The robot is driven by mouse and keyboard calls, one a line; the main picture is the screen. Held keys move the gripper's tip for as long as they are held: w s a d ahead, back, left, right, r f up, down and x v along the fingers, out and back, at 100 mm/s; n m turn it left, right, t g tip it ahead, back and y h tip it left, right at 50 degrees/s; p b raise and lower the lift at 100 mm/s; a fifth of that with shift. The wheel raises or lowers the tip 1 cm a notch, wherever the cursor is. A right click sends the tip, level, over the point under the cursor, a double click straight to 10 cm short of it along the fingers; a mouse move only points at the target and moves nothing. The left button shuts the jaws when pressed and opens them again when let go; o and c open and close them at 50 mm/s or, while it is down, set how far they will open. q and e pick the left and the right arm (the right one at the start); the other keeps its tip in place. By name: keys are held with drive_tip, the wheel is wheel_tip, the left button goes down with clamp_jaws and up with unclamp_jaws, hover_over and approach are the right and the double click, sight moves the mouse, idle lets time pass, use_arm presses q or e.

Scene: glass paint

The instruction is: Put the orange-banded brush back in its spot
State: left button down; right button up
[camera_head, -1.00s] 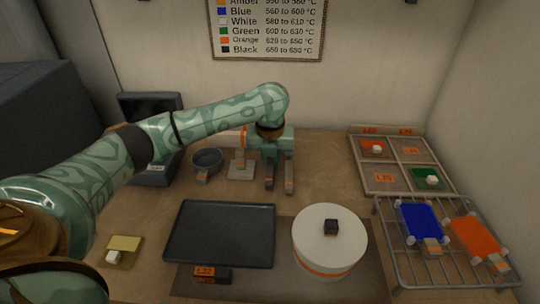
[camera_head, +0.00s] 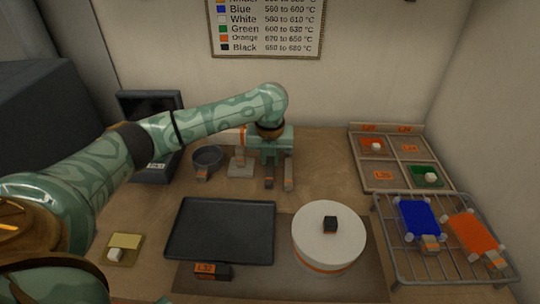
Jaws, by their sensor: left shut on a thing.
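My left gripper (camera_head: 279,183) points down over the back middle of the table. It is shut on the orange-banded brush (camera_head: 234,136), whose pale length with an orange band shows left of the gripper, partly behind my forearm. The rest of the brush is hidden by my arm and gripper. A small pale stand (camera_head: 240,168) is on the table just left of the fingers, below the visible part of the brush. I cannot tell whether brush and stand touch. My right gripper is not in view.
A dark round bowl (camera_head: 207,159) stands left of the stand. In front are a dark tray (camera_head: 222,232) and a white round turntable (camera_head: 328,241) with a black block. At right are a wire rack (camera_head: 402,268) with blue and orange plates and a compartment tray (camera_head: 381,185).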

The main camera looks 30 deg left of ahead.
use_arm(q)
drive_tip(key=c, duration=1.2)
unclamp_jaws()
drive_tip(key=shift+c, duration=0.2)
wheel_tip(320, 180, up, 16)
drive_tip(key=s+d+p, duration=0.1)
drive_tip(key=s+p, duration=0.1)
drive_tip(key=p, duration=0.5)
drive_tip(key=shift+s+d+p, duration=0.2)
drive_tip(key=shift+d+p, duration=0.05)
drive_tip(key=shift+p, duration=0.15)
